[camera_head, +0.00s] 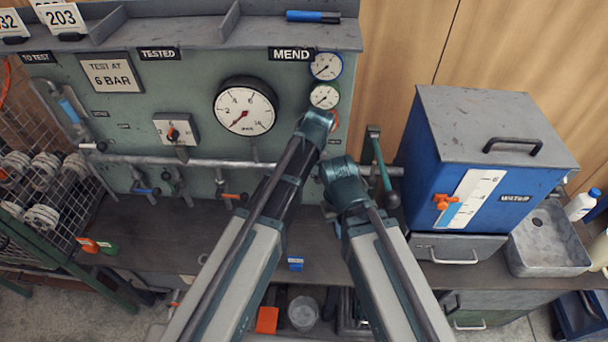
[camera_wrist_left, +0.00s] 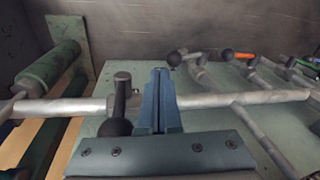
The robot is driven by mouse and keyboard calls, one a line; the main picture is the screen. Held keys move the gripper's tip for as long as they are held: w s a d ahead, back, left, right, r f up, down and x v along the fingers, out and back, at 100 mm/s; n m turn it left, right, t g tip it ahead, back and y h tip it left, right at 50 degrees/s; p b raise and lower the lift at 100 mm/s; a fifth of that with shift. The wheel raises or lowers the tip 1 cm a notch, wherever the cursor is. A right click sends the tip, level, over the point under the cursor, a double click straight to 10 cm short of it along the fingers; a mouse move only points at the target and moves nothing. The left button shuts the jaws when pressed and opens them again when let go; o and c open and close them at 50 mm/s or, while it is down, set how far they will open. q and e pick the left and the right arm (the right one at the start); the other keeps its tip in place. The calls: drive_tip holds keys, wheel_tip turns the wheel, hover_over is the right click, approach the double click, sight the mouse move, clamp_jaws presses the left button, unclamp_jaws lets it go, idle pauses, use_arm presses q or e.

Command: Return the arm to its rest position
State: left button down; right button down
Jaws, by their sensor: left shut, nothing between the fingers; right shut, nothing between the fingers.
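My left arm reaches up from the bottom of the head view, and its teal end (camera_head: 316,124) is in front of the panel just below the lower small gauge. In the left wrist view the left gripper (camera_wrist_left: 160,78) is shut and empty, its blue fingers together. Beyond them runs a grey pipe (camera_wrist_left: 60,108); a black-knobbed lever (camera_wrist_left: 116,122) is just left of the fingers. My right gripper (camera_head: 338,172) is shut and empty, close beside the left arm and in front of the pipe (camera_head: 235,164) in the head view. Its fingertips are hard to make out.
The green panel (camera_head: 100,110) carries a large gauge (camera_head: 244,108) and several valves. A blue water tank (camera_head: 430,150) stands right of my arms, beside a metal basin (camera_head: 548,240). A wire rack (camera_head: 60,185) is at the left. The bench top (camera_head: 150,225) left of my arms is mostly clear.

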use_arm(q)
drive_tip(key=shift+s, duration=0.1)
drive_tip(key=s+a+m+h, duration=0.2)
drive_tip(key=s+a, duration=1)
drive_tip(key=s+d+m+g+y, duration=0.1)
drive_tip(key=s+d+m, duration=0.2)
drive_tip(key=d, duration=0.7)
drive_tip(key=s, duration=0.2)
drive_tip(key=shift+s+d+m, duration=0.3)
drive_tip(key=shift+d+m, duration=0.1)
drive_tip(key=shift+f, duration=0.1)
drive_tip(key=w+a+r+n+t+h+p, duration=0.1)
drive_tip(key=w+a+r+n+h, duration=0.15)
drive_tip(key=w+a, duration=0.5)
drive_tip(key=w+a+r+n+t+h, duration=0.1)
drive_tip(key=w+a+n+t+h, duration=0.15)
drive_tip(key=w+a, duration=0.5)
drive_tip(key=d+b+x, duration=0.2)
drive_tip(key=b+x, duration=1)
drive_tip(key=x, duration=0.3)
drive_tip(key=shift+r+m+g+h, duration=0.25)
drive_tip(key=shift+m+g+h, duration=0.05)
drive_tip(key=shift+g, duration=0.15)
